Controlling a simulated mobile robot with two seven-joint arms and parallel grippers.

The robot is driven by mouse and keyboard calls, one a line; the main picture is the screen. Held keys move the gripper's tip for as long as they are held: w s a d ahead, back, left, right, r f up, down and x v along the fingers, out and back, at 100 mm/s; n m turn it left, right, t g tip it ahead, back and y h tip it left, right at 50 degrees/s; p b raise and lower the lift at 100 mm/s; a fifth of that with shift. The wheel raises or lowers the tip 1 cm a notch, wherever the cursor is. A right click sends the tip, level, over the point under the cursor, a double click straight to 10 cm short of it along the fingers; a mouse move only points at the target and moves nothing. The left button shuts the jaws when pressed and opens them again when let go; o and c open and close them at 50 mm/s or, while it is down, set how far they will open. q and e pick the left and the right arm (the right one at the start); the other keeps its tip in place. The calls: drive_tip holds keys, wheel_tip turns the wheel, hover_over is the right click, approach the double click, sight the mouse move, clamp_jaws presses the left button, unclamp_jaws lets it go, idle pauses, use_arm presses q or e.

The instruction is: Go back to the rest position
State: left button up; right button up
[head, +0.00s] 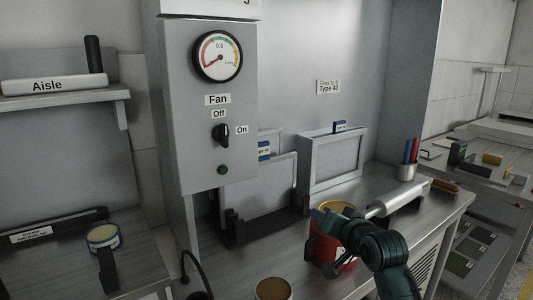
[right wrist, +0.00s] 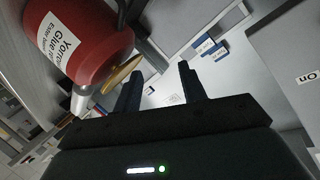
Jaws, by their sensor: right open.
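My right arm comes in at the lower right of the head view. Its gripper (head: 330,222) is at the red glue can (head: 322,250) on the bench and partly covers it. In the right wrist view the two dark fingers (right wrist: 160,88) stand apart with nothing between them. The red can (right wrist: 92,45) is beside them at the upper left, its label reading "Yorron Glue"; I cannot tell whether the gripper touches it. My left gripper is in neither view.
Framed panels (head: 333,160) lean at the back. A pen cup (head: 406,172), a roller-like grey cylinder (head: 398,200) and a brush (head: 444,186) are right. An open brown-topped tin (head: 273,289) is in front.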

drive_tip(key=shift+n+g+h, duration=0.3)
drive_tip(key=shift+n+g, duration=0.1)
drive_tip(key=shift+n, duration=0.4)
drive_tip(key=s+f, duration=0.2)
drive_tip(key=f, duration=0.1)
drive_tip(key=s+f, duration=0.2)
drive_tip(key=f, duration=0.2)
drive_tip(key=s+f, duration=0.2)
drive_tip(key=f, duration=0.2)
drive_tip(key=shift+s+d, duration=0.25)
drive_tip(key=shift+d, duration=0.1)
drive_tip(key=s+f+n, duration=0.1)
drive_tip(key=s+f, duration=0.4)
drive_tip(key=s, duration=0.3)
drive_tip(key=s+f+n+g+p, duration=0.1)
drive_tip(key=s+f+n, duration=0.1)
drive_tip(key=s+f, duration=0.3)
drive_tip(key=s+f+n+g+p, duration=0.1)
drive_tip(key=s+f, duration=0.4)
drive_tip(key=s, duration=0.8)
drive_tip(key=shift+a+f+n, duration=0.2)
drive_tip(key=shift+f+n, duration=0.15)
drive_tip(key=shift+n, duration=0.15)
drive_tip(key=shift+s, duration=0.1)
